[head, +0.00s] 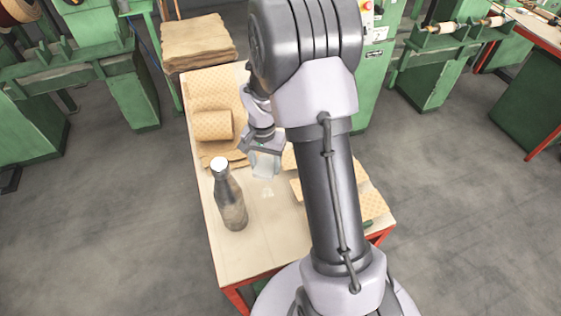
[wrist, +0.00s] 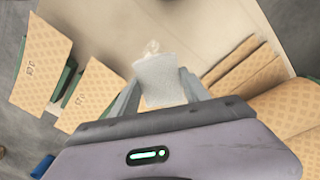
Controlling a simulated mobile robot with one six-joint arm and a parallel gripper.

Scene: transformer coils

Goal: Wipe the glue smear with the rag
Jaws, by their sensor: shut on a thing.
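My gripper (head: 264,150) is over the middle of the table and points down. In the wrist view my gripper (wrist: 160,90) is shut on the pale grey-white rag (wrist: 160,80), which sits between its two fingers. The rag also shows in the head view (head: 264,164), hanging below the fingers. The glue smear (head: 267,192) is a faint whitish patch on the bare tabletop, just in front of the rag. In the wrist view the smear (wrist: 152,47) shows just beyond the rag's edge. I cannot tell whether the rag touches the table.
A dark bottle with a white cap (head: 232,200) stands left of the smear on the table (head: 255,255). A patterned roll (head: 211,125) and sheets lie behind. Patterned boards (wrist: 40,62) lie at the other side, partly hidden by my arm. The front of the table is clear.

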